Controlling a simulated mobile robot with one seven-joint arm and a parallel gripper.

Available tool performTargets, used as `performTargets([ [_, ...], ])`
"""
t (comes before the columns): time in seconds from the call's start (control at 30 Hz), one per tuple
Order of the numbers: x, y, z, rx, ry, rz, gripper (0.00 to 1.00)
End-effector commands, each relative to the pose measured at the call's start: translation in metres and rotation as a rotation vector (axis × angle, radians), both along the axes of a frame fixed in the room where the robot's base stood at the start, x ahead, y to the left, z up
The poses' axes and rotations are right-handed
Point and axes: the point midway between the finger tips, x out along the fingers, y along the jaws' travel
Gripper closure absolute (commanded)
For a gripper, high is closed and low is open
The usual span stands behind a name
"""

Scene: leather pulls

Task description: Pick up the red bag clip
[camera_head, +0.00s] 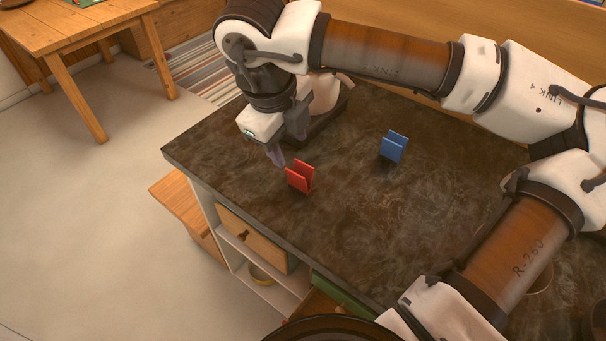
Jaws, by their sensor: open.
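A red bag clip (301,177) stands upright on the dark countertop (350,215), near its left edge. It looks like two red plates with a gap between them at the top. My gripper (277,158) is just behind and to the left of the clip, pointing down. Its fingers look empty and apart from the clip, though the gap between them is hard to see from here. My wrist hides part of the counter behind it.
A similar blue clip (394,147) stands to the right of the red one. A dark object sits behind my gripper, partly hidden. A drawer (252,238) and shelves are below the counter. A wooden table (75,35) stands at the far left. The counter around the clips is clear.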

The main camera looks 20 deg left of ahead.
Motion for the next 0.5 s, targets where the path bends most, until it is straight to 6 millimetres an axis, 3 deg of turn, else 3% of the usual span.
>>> performTargets([
  [0.2,0.008,-0.003,-0.036,0.001,0.003,0.0,0.55],
  [0.5,0.014,-0.004,-0.058,0.002,0.004,0.002,0.55],
])
